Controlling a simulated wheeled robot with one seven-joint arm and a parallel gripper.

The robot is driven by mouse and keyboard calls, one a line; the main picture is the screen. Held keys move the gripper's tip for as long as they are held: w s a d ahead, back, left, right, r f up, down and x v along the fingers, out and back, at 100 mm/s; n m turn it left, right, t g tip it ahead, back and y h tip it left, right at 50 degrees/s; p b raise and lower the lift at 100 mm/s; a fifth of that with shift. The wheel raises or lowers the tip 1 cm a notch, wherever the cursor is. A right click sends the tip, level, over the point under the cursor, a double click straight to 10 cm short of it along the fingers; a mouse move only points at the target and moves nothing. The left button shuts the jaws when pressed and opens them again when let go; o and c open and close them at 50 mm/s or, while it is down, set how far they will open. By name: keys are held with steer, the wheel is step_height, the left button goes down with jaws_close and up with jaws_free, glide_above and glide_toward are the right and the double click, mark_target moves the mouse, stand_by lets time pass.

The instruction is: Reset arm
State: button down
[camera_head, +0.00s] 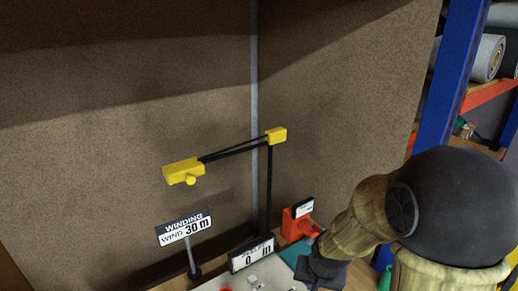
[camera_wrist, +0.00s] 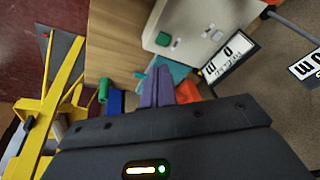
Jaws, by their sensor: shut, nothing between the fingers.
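My gripper (camera_wrist: 158,88) shows in the wrist view with its two purple-grey fingers shut together and nothing between them. The fingers point over the wooden table edge, near a teal pad and an orange object. In the head view, my arm comes in from the right and its dark end hangs low beside the orange device (camera_head: 296,225). The fingertips are not clear in the head view.
A sign reading "WINDING 30 m" (camera_head: 185,228) and a counter display (camera_head: 251,254) stand by a pale machine (camera_wrist: 190,28). A yellow-headed black arm (camera_head: 183,172) rises behind. A blue rack post (camera_head: 449,75) is at right. Yellow bars (camera_wrist: 62,85) lie left in the wrist view.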

steer(key=s+d+r+n, duration=0.1)
steer(key=s+r+n, duration=0.2)
steer(key=s, duration=0.4)
steer(key=shift+s+d+g, duration=0.3)
steer(key=shift+d+g, duration=0.05)
steer(key=shift+g, duration=0.05)
